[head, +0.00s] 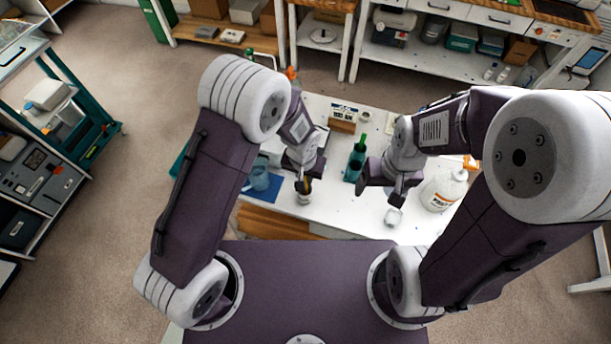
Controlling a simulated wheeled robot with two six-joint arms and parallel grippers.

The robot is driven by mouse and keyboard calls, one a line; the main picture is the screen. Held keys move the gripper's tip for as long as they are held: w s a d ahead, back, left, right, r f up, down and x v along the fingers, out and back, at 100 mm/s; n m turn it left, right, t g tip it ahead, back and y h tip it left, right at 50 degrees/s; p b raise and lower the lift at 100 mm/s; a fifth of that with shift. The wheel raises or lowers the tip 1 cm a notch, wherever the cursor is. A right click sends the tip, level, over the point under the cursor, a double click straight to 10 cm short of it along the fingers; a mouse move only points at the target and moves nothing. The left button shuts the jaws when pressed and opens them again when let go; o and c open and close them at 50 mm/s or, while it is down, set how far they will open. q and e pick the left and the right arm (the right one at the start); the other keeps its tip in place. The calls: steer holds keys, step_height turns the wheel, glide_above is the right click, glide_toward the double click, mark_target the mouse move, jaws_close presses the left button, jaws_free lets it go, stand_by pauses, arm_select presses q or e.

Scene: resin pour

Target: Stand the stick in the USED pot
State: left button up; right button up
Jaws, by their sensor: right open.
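A small pot (304,197) with a dark inside and a pale outside stands on the white table. My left gripper (304,178) is right above it, pointing down. A thin yellowish piece, perhaps the stick, shows at the pot's mouth by the fingers; I cannot tell whether it is held or stands in the pot. The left fingers are too small and covered to read. My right gripper (383,192) is open and empty, right of the pot, over the table. No USED label is readable.
A green bottle (355,162) stands between the grippers. A white jug (444,190) and a small white item (393,217) are at the right. A wooden block (342,126) is behind.

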arm_select(q)
steer(key=o, duration=0.5)
step_height(320, 180, up, 9)
steer(key=s+b, duration=0.1)
steer(key=shift+s+a, duration=0.15)
steer(key=shift+a, duration=0.05)
stand_by(0.9)
